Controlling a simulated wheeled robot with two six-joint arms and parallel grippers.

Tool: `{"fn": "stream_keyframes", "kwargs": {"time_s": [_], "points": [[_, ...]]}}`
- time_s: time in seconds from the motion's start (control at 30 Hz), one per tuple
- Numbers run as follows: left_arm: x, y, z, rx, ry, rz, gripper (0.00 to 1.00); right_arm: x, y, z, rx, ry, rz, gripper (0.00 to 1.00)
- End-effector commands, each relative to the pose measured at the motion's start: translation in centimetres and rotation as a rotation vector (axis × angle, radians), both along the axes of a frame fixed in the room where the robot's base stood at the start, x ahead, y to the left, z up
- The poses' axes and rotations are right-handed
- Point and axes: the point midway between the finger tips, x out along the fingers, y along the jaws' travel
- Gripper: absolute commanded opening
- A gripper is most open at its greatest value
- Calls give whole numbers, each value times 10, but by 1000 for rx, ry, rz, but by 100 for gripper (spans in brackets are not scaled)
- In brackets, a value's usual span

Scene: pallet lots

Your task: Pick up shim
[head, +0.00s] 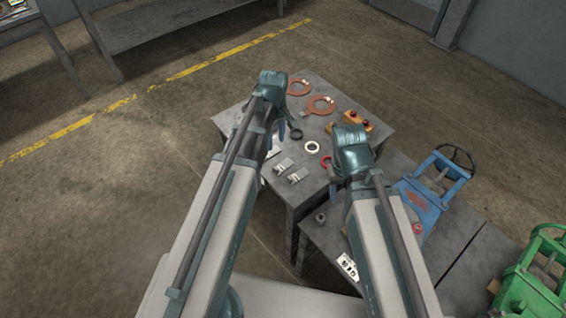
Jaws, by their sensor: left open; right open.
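Small grey metal plates, which look like shims, lie on the dark table (372,113): one plate (283,164) and another plate (298,175) near its front-left side. A pale plate with dark cutouts (347,266) lies on the lower bench; I cannot tell which piece is the shim. My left gripper (277,138) is open over the table's left side, above and behind the grey plates, and partly hidden by its own arm. My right gripper (334,168) is open over the table's front right, to the right of the plates. Neither holds anything visible.
Two copper-coloured ring paddles (320,105), an orange block with dark knobs (356,123), a black ring (296,134), a white ring (312,147) and a partly hidden red ring (326,162) share the table. A blue machine (425,195) and a green machine (530,285) stand right.

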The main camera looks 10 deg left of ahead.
Motion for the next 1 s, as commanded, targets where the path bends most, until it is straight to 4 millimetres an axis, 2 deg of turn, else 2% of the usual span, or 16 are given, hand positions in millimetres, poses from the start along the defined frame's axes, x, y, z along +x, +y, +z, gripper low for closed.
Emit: {"fn": "stream_keyframes", "kwargs": {"time_s": [0.27, 0.7, 1.0], "points": [[0, 0, -23, 0, 0, -2, 50, 0, 0, -23, 0, 0, 0, 50], [-1, 0, -83, 0, 0, -3, 50, 0, 0, -83, 0, 0, 0, 50], [-1, 0, -87, 0, 0, -3, 50, 0, 0, -87, 0, 0, 1, 50]]}}
